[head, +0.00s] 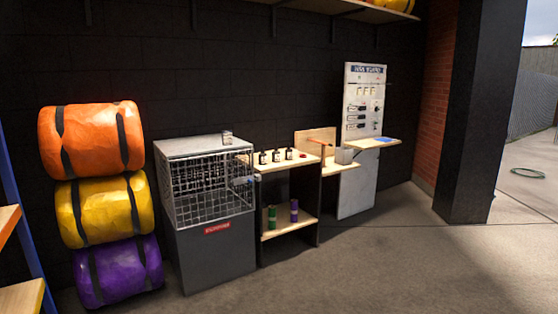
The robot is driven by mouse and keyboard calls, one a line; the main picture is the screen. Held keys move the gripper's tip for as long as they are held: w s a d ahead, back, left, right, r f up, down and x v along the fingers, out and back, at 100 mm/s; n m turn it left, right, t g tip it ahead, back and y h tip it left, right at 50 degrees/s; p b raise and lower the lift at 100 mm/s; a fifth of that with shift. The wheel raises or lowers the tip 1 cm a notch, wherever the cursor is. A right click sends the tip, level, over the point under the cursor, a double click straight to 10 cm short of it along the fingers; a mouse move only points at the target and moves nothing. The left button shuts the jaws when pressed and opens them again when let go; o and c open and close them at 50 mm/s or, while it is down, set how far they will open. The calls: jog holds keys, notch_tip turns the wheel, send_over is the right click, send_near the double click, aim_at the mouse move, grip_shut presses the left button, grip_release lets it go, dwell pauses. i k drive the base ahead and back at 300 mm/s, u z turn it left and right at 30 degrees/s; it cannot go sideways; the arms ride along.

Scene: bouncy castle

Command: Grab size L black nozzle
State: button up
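A white upright board (361,145) stands against the dark wall, right of centre, with a blue heading too small to read. Several black parts (350,110) show on its front, one above another. They may be nozzles, but their shapes and any size marks are too small to tell, so I cannot pick out a size L. My gripper is not in view.
A wooden ledge (374,143) juts from the board. Left of it are a shelf unit (289,222) with small dark jars on top, a wire cage (209,184) on a grey base, and stacked orange, yellow and purple rolls (104,215). A black pillar (487,110) stands right. The floor in front is clear.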

aim_at(263, 156)
jog(key=u, duration=0.3)
jog(key=i, duration=1.5)
jog(key=u, duration=0.9)
jog(key=i, duration=1.55)
jog(key=u, duration=0.05)
